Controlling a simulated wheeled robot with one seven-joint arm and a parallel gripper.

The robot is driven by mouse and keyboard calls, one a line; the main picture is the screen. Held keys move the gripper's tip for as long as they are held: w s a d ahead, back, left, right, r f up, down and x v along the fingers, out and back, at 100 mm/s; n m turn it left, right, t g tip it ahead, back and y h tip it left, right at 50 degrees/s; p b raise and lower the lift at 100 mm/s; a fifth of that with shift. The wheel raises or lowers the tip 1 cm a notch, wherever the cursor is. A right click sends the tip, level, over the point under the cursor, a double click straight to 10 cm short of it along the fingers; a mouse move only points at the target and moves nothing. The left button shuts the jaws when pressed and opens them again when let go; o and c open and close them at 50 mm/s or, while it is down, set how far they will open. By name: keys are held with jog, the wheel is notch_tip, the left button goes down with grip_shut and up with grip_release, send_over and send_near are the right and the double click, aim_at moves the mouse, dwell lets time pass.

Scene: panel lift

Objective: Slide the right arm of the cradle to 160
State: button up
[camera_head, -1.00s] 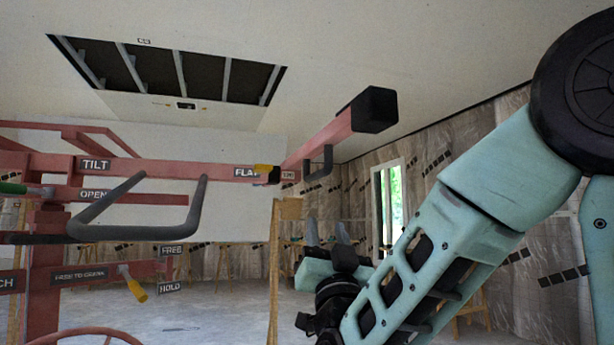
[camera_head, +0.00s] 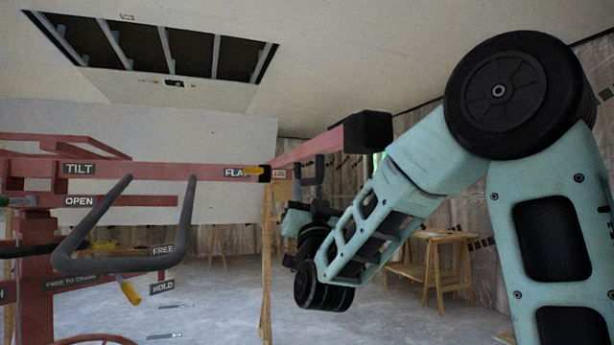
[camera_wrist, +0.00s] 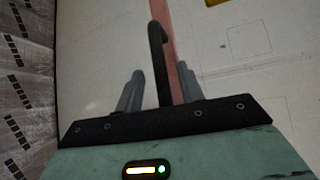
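The red right arm of the cradle (camera_head: 308,149) reaches toward me in the head view and ends in a black cap (camera_head: 368,134). A dark handle (camera_head: 319,172) hangs under it. In the wrist view the handle (camera_wrist: 157,45) stands between the two grey fingers of my gripper (camera_wrist: 159,78), with the red arm (camera_wrist: 176,60) behind it. The fingers are apart, and gaps show between them and the handle. In the head view the fingertips are hard to make out. A small number label (camera_head: 279,174) by the arm's inner end is too small to read surely.
The red lift frame carries TILT (camera_head: 79,169), OPEN and FLAT labels and a grey U-shaped bar (camera_head: 120,262) at left. A wooden post (camera_head: 266,270) stands below the arm. A wooden sawhorse (camera_head: 437,262) stands at back right.

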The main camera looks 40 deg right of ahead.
jog(key=shift+x, duration=1.75)
grip_shut()
jog(key=shift+s+d+f, duration=0.1)
jog(key=shift+d+f, duration=0.05)
jog(key=shift+d, duration=0.35)
jog(key=s+d+b, duration=0.2)
jog(key=d+b, duration=0.1)
jog(key=d, duration=0.6)
jog(key=s+d+b, duration=0.3)
jog(key=d+b, duration=0.1)
jog(key=d, duration=0.5)
jog(key=shift+s, duration=0.25)
jog(key=shift+d, duration=0.1)
